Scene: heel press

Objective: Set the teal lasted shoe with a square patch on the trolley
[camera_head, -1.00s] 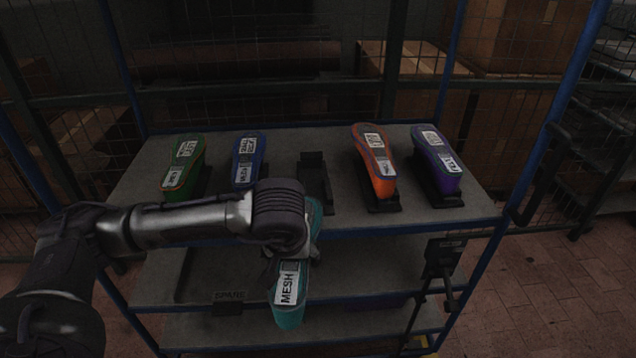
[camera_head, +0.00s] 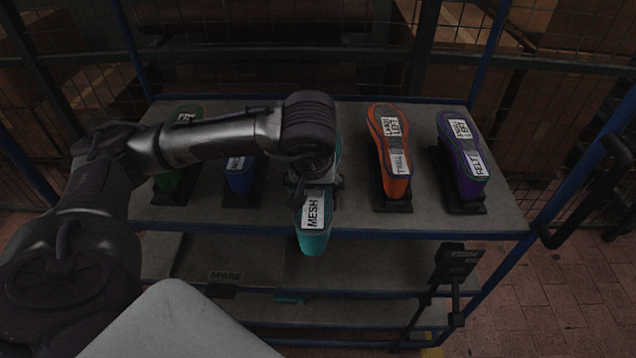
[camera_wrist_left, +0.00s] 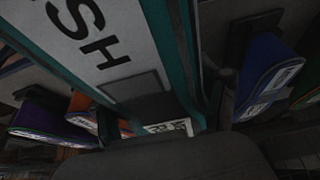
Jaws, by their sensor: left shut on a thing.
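The teal lasted shoe (camera_head: 314,240) hangs sole up in my left gripper (camera_head: 313,182), its MESH label facing the head camera. The gripper is shut on it, over the front edge of the trolley's top shelf (camera_head: 350,226). In the left wrist view the teal shoe (camera_wrist_left: 180,60) fills the top middle, with a dark grey square patch (camera_wrist_left: 135,86) beside the lettering. The arm hides the far part of the shoe and the middle of the shelf, so I cannot tell whether the shoe touches a stand. My right gripper is not in view.
On the top shelf stand a green shoe (camera_head: 166,182) and a blue shoe (camera_head: 240,181) at left, an orange shoe (camera_head: 396,186) and a purple shoe (camera_head: 472,188) at right, on dark stands. Wire mesh stands behind.

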